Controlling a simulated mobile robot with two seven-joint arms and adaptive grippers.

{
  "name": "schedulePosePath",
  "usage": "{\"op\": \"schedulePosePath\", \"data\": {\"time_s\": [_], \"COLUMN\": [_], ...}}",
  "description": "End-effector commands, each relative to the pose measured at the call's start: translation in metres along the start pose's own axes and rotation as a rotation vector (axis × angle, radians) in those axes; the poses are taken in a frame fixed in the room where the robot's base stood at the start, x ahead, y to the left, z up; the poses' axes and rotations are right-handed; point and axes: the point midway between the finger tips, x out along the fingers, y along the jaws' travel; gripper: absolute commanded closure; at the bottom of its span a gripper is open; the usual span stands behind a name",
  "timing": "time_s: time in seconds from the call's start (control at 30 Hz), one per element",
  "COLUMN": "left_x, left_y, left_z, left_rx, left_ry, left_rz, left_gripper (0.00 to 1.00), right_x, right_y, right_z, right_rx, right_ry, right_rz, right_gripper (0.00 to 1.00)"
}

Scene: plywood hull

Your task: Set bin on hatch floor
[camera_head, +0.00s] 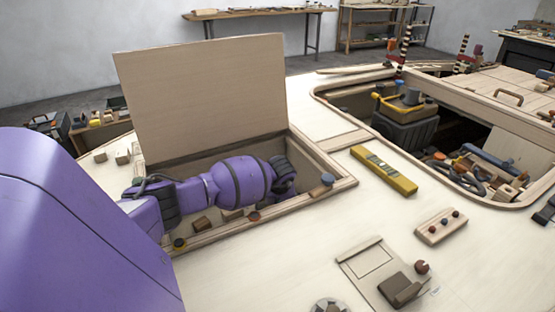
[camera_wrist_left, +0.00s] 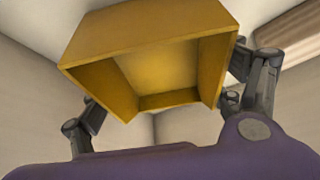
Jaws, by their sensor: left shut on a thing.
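The bin (camera_wrist_left: 150,40) is a yellow open box. In the left wrist view my left gripper (camera_wrist_left: 170,95) has a finger on each side of it and is shut on it. In the head view my left arm reaches down into the open hatch (camera_head: 335,187), and the gripper and bin are hidden there behind the arm and hatch edge. Pale walls surround the bin in the wrist view; I cannot tell whether it touches the hatch floor. The hatch lid (camera_head: 205,95) stands upright at the back. My right gripper is not in view.
A yellow level (camera_head: 384,170) lies on the deck right of the hatch. A larger opening (camera_head: 330,98) holding a dark toolbox (camera_head: 405,128) and hoses is further right. Small wooden blocks (camera_head: 122,156) sit left of the lid.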

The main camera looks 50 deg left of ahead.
Motion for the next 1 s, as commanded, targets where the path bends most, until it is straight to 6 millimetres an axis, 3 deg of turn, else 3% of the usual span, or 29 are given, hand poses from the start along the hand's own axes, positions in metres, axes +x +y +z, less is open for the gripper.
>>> {"op": "schedulePosePath", "data": {"time_s": [0.2,0.23,0.33,0.77,1.0], "left_x": [0.004,0.004,0.003,0.000,-0.036], "left_y": [0.000,0.000,0.000,0.000,-0.001], "left_z": [0.001,0.002,0.001,0.000,-0.002], "left_rx": [0.000,0.000,-0.001,-0.001,0.003], "left_ry": [0.001,0.000,0.000,-0.001,0.004], "left_rz": [-0.001,-0.001,-0.001,0.000,0.000], "left_gripper": [0.42,0.13,0.00,0.00,0.00], "right_x": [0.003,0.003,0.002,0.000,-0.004], "right_y": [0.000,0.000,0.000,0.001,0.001], "right_z": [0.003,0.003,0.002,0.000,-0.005], "right_rx": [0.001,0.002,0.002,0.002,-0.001], "right_ry": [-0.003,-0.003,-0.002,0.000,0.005], "right_rz": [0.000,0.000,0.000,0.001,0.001], "right_gripper": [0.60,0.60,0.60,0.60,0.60]}}
